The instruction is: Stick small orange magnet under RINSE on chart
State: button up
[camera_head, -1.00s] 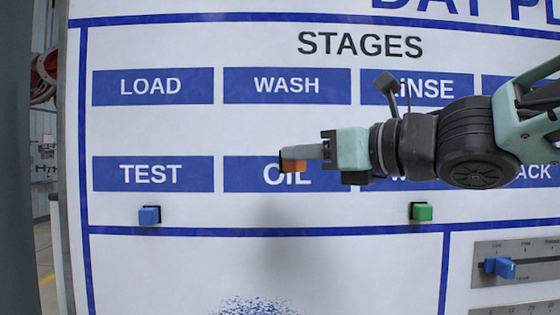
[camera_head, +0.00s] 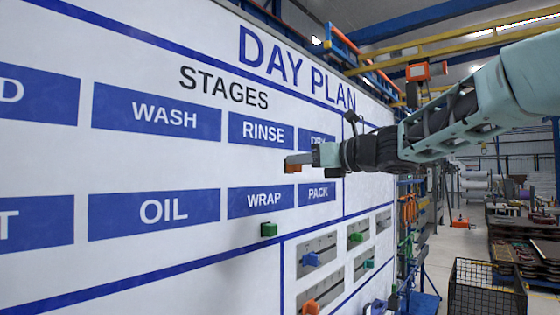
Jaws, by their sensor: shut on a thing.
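The chart (camera_head: 140,80) is a white board headed DAY PLAN, with blue labels under STAGES. The RINSE label (camera_head: 262,131) is in the upper row, between WASH and DRY. My gripper (camera_head: 300,160) is in front of the board, just below and right of the RINSE label in the picture. It is shut on the small orange magnet (camera_head: 290,167), which shows at the fingertips. I cannot tell whether the magnet touches the board. The DRY label (camera_head: 317,139) is partly hidden behind my gripper and its mount.
A green magnet (camera_head: 268,229) sits below WRAP. Slider panels with blue (camera_head: 311,259), green (camera_head: 357,237) and orange (camera_head: 311,307) knobs are at the lower right of the board. A wire basket (camera_head: 488,287) stands on the floor at right.

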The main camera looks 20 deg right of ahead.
jog(key=shift+w+d+p+x, duration=0.15)
jog(key=shift+p+x, duration=0.4)
jog(key=shift+x, duration=0.4)
jog(key=shift+w+d+p+x, duration=0.1)
jog(key=shift+d+p+x, duration=0.1)
jog(key=shift+p+x, duration=0.5)
jog(key=shift+b+x, duration=0.45)
jog(key=shift+x, duration=1.6)
jog(key=shift+w+a+r, duration=0.15)
jog(key=shift+w+a, duration=0.05)
jog(key=o, duration=1)
jog(key=shift+c, duration=0.2)
